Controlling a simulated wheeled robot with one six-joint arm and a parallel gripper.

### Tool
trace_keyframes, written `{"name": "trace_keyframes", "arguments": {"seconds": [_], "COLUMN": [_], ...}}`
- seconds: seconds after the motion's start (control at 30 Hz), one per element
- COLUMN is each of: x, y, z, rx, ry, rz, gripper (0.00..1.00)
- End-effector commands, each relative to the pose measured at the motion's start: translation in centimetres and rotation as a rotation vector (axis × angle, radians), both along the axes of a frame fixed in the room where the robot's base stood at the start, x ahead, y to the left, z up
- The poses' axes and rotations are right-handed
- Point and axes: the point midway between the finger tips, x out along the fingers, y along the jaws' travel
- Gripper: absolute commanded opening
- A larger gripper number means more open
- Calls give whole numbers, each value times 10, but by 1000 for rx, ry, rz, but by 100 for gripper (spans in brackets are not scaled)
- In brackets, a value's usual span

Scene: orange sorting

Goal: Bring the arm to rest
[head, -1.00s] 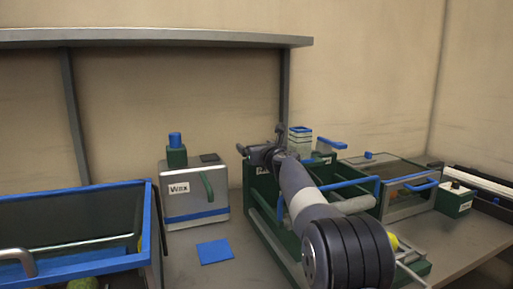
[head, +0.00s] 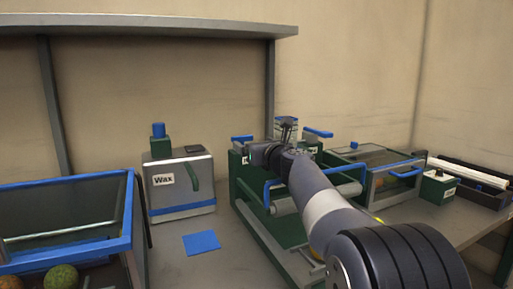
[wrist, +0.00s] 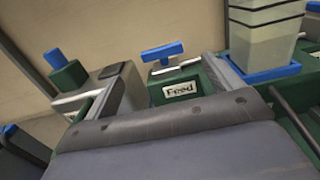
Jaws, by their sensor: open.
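My gripper (head: 287,128) is raised above the green machine frame (head: 247,197) in the head view, at the end of my arm, which reaches in from the lower right. In the wrist view my gripper (wrist: 165,80) has its two fingers wide apart with nothing held between them. Beyond the fingers is a green box with a "Feed" label (wrist: 180,90) and a blue T-handle (wrist: 162,52). My arm hides part of the green frame.
A grey box labelled "Wax" (head: 200,168) and a blue square (head: 201,243) are left of the frame. A blue-rimmed bin (head: 70,184) with fruit stands far left. A lidded case (head: 385,182) and small green box (head: 437,190) are at right. A shelf (head: 150,31) overhangs the back.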

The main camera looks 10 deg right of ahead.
Motion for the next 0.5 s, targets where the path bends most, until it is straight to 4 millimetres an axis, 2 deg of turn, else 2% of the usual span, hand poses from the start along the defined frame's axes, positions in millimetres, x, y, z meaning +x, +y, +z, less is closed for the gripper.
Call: {"name": "trace_keyframes", "arguments": {"seconds": [0.33, 0.5], "x": [-2, 4], "y": [-1, 1], "z": [0, 0], "rx": [0, 0], "ry": [0, 1], "rz": [0, 0], "gripper": [87, 87]}}
